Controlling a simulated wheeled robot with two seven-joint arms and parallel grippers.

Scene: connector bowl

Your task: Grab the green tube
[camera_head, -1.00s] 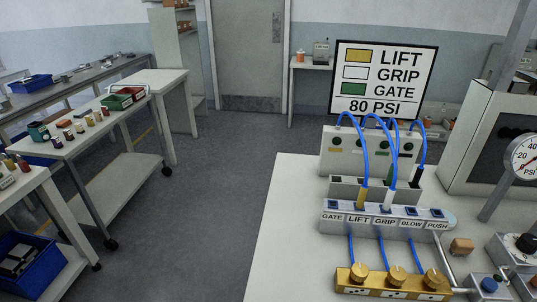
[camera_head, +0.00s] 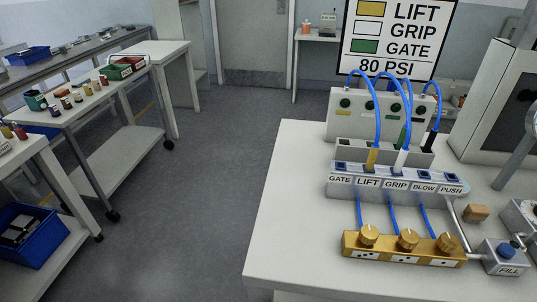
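The green-ended tube (camera_head: 401,137) is a blue tube with a green connector, partly hidden behind the white connector. Its end appears to be in the low grey holder (camera_head: 347,151) behind the labelled block. A yellow connector (camera_head: 372,158) stands in the LIFT port and a white connector (camera_head: 402,159) in the GRIP port of that block (camera_head: 345,187). A black connector (camera_head: 429,141) stands in the grey holder at the right. Neither of my grippers is in view.
The sign (camera_head: 397,40) lists yellow LIFT, white GRIP, green GATE. A gold valve bar (camera_head: 352,246) with knobs is at the bench front. A wooden block (camera_head: 476,213) and FILL box (camera_head: 506,268) are at right. The white bench (camera_head: 290,215) is clear on its left.

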